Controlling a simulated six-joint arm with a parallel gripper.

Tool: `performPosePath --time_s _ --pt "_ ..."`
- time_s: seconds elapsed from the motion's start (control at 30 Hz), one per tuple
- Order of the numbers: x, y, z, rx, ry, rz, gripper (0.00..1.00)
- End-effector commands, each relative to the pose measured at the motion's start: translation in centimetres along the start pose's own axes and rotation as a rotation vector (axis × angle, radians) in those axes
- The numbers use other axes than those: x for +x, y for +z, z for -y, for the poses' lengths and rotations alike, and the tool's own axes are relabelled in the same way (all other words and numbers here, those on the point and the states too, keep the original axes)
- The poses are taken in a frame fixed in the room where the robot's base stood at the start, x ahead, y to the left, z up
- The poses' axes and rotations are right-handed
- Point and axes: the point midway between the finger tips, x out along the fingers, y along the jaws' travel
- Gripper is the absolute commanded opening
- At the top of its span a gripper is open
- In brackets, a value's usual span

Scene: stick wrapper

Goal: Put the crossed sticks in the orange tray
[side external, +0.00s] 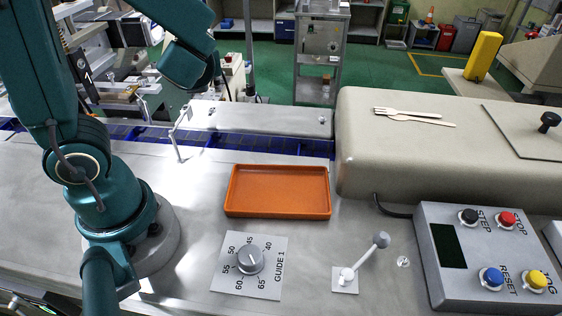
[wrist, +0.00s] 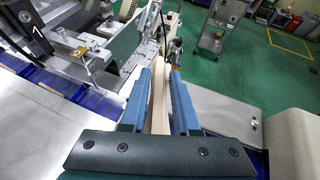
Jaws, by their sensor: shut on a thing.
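My gripper (wrist: 160,100) is shut on a pale, wood-coloured stick (wrist: 159,108), which runs lengthwise between its blue fingers. Whether it is one stick or several cannot be told. In the side view my fingers and the held stick cannot be made out; my teal wrist is high at the upper left, above the machine. The orange tray (side external: 279,210) lies empty on the steel table in the side view, below and right of my wrist. Two pale wooden utensils (side external: 412,116), one with fork tines, lie close together on the beige cover at the right.
The beige housing (side external: 370,165) stands right of the tray. A dial plate (side external: 247,265), a lever (side external: 365,262) and a button box (side external: 485,250) are in front. A blue conveyor (side external: 285,146) and a thin metal bracket (side external: 178,135) lie behind. Steel around the tray is clear.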

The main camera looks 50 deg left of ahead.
Motion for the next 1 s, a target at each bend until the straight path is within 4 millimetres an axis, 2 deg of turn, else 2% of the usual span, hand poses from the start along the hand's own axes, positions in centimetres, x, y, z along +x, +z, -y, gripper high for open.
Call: performPosePath --time_s 0.1,0.23,0.37,0.5,0.7,0.83,1.0 --pt "1.9 -1.3 -4.4 -0.109 0.261 -0.006 0.00" --pt "2.6 -3.1 -10.1 -0.257 0.571 -0.010 0.00" --pt "1.8 -5.0 -15.1 -0.392 0.841 -0.014 0.00" --pt "-0.2 -7.1 -19.6 -0.522 1.100 -0.017 0.00" --pt "-3.4 -9.9 -23.9 -0.656 1.362 -0.025 0.00" --pt "-4.5 -11.2 -25.2 -0.702 1.438 -0.030 0.00" --pt "-4.7 -11.9 -25.8 -0.724 1.465 -0.036 0.00"
